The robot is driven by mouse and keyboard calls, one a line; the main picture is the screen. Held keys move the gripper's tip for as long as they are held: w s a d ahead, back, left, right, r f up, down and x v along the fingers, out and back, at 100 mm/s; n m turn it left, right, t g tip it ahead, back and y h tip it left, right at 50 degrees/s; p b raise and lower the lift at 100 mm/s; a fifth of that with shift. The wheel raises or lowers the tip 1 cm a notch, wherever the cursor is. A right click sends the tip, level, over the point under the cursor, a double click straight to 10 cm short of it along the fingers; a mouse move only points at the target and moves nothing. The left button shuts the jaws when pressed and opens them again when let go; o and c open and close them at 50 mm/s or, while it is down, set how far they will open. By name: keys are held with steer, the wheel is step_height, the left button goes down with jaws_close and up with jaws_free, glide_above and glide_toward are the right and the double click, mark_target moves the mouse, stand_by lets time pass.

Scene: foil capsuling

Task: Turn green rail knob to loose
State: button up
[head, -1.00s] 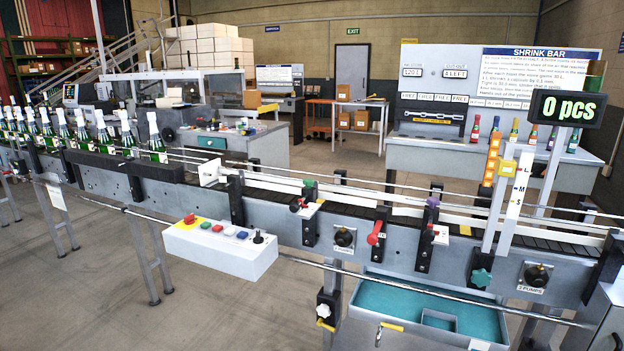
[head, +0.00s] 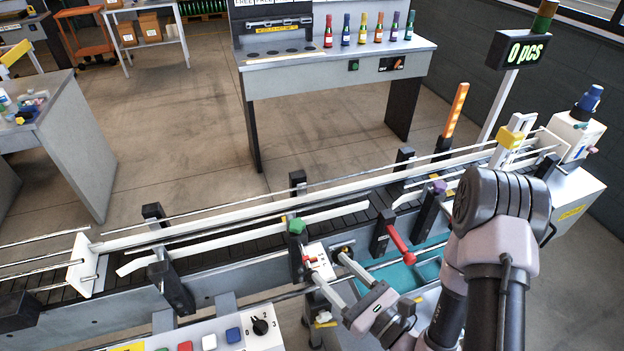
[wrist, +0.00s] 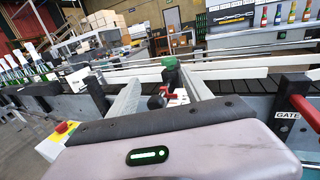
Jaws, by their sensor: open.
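The green rail knob (head: 296,226) sits on top of a dark post at the near side of the conveyor in the head view. In the wrist view the green knob (wrist: 169,76) shows just beyond the fingertips, roughly between them. My gripper (head: 329,267) is open and empty, its two fingers spread toward the post from the front right. In the wrist view my gripper (wrist: 158,84) points at the post. A small white plate with red and black parts (head: 316,262) lies below the knob, close to the fingers. The knob's pointer or marking is too small to read.
A red lever (head: 400,245) and a purple knob (head: 439,187) stand to the right along the conveyor. A control box with coloured buttons and a dial (head: 233,335) is at the lower left. White guide rails (head: 220,240) run along the belt behind the knob.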

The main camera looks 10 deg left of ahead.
mark_target(302, 229)
steer(key=w+b, duration=0.1)
steer(key=w+f+b, duration=0.1)
steer(key=b, duration=0.1)
steer(key=w+a+b, duration=0.1)
steer(key=shift+a+f+h+b, duration=0.1)
steer(key=shift+f+h+b, duration=0.2)
steer(key=shift+b, duration=0.1)
steer(key=shift+m, duration=0.3)
steer(key=x, duration=0.4)
steer(key=r+x, duration=0.1)
steer(key=x, duration=0.4)
steer(key=p+x, duration=0.1)
steer(key=x, duration=0.3)
steer(key=shift+w+a+r, duration=0.1)
steer(key=shift+w+r, duration=0.05)
steer(key=shift+w, duration=0.05)
jaws_close()
